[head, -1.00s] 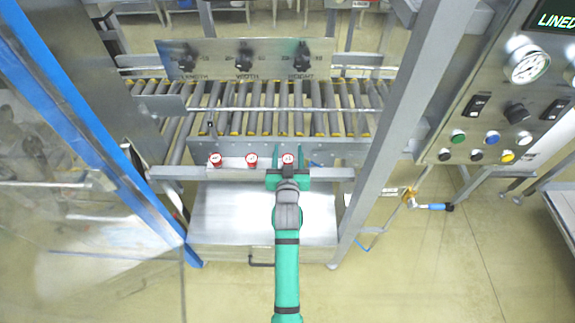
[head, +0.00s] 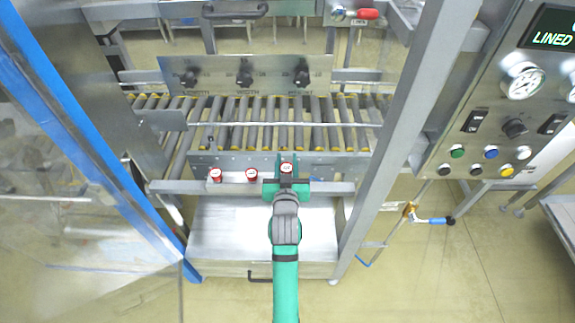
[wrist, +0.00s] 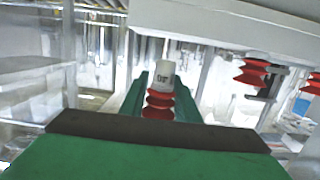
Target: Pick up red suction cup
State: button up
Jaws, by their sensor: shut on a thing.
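Three red suction cups with white tops are in the head view, in a row at the front of the roller conveyor. The left cup (head: 215,175) and the middle cup (head: 251,174) sit on a small ledge. The right cup (head: 287,168) is between the fingers of my green gripper (head: 287,187). In the wrist view this held cup (wrist: 159,102) shows red bellows and a white top with dark marking, upright between the green fingers (wrist: 160,100). My gripper is shut on it. Two other red bellows (wrist: 252,73) show to the right in the wrist view.
A ledge (head: 232,184) carries the two other cups, close to the left of my gripper. The roller conveyor (head: 265,125) and a panel with black knobs (head: 245,73) lie behind. A grey upright post (head: 400,130) stands to the right.

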aim_at(284, 165)
jog(key=s+r, duration=0.1)
jog(key=r, duration=0.1)
jog(key=s+a+r, duration=0.1)
jog(key=s+r, duration=0.1)
jog(key=shift+s+r, duration=0.1)
jog(key=s+a+r, duration=0.2)
jog(key=s+r, duration=0.2)
jog(key=s, duration=0.4)
jog(key=shift+s+a, duration=0.15)
jog(key=shift+s, duration=0.25)
